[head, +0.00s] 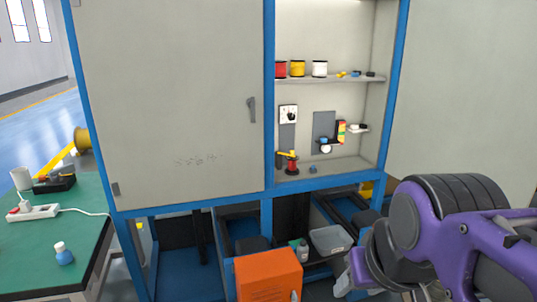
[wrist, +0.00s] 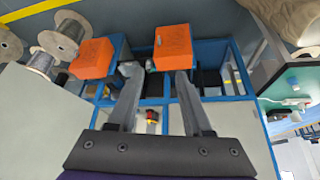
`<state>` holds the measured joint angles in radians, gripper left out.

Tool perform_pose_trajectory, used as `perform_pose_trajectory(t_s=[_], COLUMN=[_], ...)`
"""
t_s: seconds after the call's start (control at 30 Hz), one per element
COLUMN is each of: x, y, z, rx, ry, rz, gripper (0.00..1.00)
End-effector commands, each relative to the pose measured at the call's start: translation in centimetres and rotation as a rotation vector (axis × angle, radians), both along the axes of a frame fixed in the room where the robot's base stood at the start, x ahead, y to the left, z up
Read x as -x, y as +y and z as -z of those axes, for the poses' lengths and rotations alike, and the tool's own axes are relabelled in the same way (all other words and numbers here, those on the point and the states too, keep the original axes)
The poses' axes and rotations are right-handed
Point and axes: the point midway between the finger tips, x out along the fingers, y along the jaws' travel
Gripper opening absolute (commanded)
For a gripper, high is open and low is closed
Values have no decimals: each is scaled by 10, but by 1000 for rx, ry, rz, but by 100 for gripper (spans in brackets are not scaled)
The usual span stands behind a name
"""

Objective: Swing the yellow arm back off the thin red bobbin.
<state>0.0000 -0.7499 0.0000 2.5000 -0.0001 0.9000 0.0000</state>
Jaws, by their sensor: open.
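The thin red bobbin (head: 292,167) stands on the lower shelf of the open cabinet bay, at its left side. The small yellow arm (head: 286,153) appears to lie across its top; the exact contact is too small to tell. In the wrist view a small red and yellow item (wrist: 151,116), probably this bobbin and arm, shows between my fingers, well beyond them. My gripper (wrist: 157,75) is open and empty, with its two grey fingers apart. In the head view my purple arm comes in at the lower right, in front of the cabinet and apart from the bobbin.
Red (head: 281,69), yellow (head: 297,68) and white (head: 320,69) spools stand on the upper shelf (head: 335,79). A closed grey door (head: 170,100) is left of the bay. An orange box (head: 268,275) stands below. A green table (head: 60,225) is at the left.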

Motion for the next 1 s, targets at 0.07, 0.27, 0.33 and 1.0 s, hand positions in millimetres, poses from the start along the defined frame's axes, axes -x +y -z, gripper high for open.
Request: perform_pose_trajectory(t_s=[0.07, 0.27, 0.33, 1.0], x=[0, 0, 0, 0], y=[0, 0, 0, 0], z=[0, -3, -11, -31], rx=[0, 0, 0, 0], ry=[0, 0, 0, 0], rz=[0, 0, 0, 0], gripper=[50, 34, 21, 0])
